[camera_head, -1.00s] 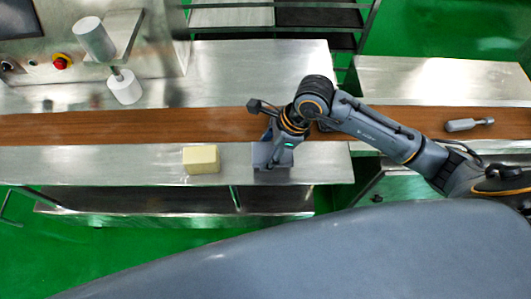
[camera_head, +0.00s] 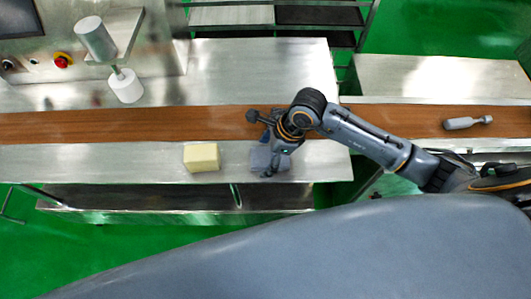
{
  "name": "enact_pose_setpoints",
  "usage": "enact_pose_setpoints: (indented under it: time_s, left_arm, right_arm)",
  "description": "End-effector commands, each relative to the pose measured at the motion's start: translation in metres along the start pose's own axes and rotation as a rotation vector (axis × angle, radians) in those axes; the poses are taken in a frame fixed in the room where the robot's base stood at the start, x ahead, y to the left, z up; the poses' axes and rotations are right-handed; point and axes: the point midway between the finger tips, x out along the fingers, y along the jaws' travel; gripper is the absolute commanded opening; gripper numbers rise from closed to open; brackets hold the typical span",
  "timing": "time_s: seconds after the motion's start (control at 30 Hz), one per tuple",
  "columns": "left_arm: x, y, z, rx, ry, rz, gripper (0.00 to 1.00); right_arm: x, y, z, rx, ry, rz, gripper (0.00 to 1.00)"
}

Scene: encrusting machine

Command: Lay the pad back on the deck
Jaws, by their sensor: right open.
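A grey-blue block, which looks like the pad (camera_head: 257,161), rests on the front strip of the steel deck (camera_head: 110,162). My right gripper (camera_head: 271,163) is open and right over the pad, pointing down. The gripper hides part of the pad, and I cannot tell whether the fingers touch it. My left gripper is not in view.
A pale yellow block (camera_head: 201,157) sits on the deck just left of the pad. A brown belt (camera_head: 120,124) runs behind them. A grey-handled tool (camera_head: 465,123) lies on the belt at right. A white cylinder (camera_head: 126,86) stands by the machine. The deck's left part is clear.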

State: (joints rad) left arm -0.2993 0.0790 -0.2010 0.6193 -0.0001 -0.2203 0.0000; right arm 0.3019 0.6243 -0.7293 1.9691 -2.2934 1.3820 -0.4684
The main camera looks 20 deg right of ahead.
Motion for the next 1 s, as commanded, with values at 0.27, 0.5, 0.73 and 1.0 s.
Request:
enact_pose_setpoints:
  time_s: [0.27,0.5,0.73,1.0]
  left_arm:
    - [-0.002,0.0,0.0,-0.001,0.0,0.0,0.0]
    - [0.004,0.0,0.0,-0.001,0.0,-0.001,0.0]
    - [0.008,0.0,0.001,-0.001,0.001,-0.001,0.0]
    - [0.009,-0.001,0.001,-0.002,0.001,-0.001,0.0]
  right_arm:
    - [-0.009,-0.001,0.001,-0.001,0.0,-0.002,0.86]
    - [-0.056,-0.002,0.001,-0.004,0.0,-0.006,0.86]
    - [-0.101,-0.002,0.001,-0.002,0.0,-0.005,0.86]
    - [-0.122,0.0,0.001,0.0,0.0,-0.001,0.86]
